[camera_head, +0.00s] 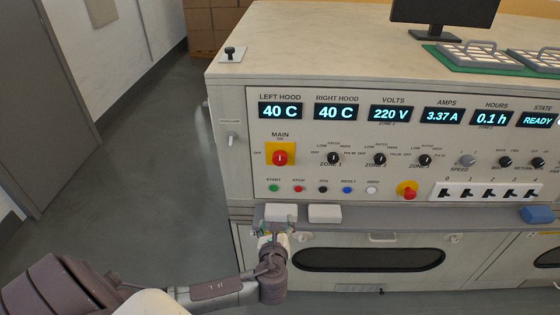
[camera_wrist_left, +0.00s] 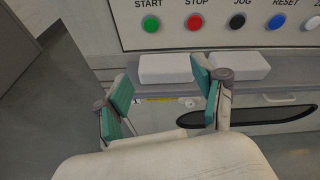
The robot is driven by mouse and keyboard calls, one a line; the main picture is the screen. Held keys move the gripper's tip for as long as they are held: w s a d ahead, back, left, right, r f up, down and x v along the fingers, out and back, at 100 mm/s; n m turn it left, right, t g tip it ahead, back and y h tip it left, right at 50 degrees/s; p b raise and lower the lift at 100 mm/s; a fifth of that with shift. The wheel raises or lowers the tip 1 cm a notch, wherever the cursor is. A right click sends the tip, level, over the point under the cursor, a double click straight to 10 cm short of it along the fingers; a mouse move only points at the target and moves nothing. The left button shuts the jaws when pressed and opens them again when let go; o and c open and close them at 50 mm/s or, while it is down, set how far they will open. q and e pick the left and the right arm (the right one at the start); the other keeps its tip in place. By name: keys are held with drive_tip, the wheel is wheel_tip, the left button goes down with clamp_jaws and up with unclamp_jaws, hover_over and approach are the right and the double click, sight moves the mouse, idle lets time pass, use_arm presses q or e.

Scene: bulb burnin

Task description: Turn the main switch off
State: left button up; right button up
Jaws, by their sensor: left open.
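The main switch (camera_head: 280,157) is a red rotary knob on a yellow plate at the left of the console panel, with OFF marked at its left and ON above it. My left gripper (camera_head: 273,229) is below the switch, in front of the ledge under the panel. In the left wrist view my left gripper (camera_wrist_left: 165,95) shows its two teal-padded fingers spread apart with nothing between them. The main switch is outside the left wrist view. My right gripper is not in view.
White blocks (camera_head: 325,213) lie on the ledge. Above it are START (camera_wrist_left: 150,24) and STOP (camera_wrist_left: 194,22) buttons. The floor left of the console is clear.

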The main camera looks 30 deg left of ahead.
sight(280, 160)
use_arm(q)
wheel_tip(280, 160, up, 13)
drive_tip(key=d+m+t+y, duration=0.1)
drive_tip(key=m+t+y, duration=0.1)
drive_tip(key=m+t, duration=0.1)
drive_tip(key=x, duration=1.2)
drive_tip(key=shift+w+a+f+p, duration=0.15)
drive_tip(key=shift+w+a+p, duration=0.1)
drive_tip(key=shift+p, duration=0.15)
drive_tip(key=shift+s, duration=0.1)
drive_tip(key=c, duration=1.1)
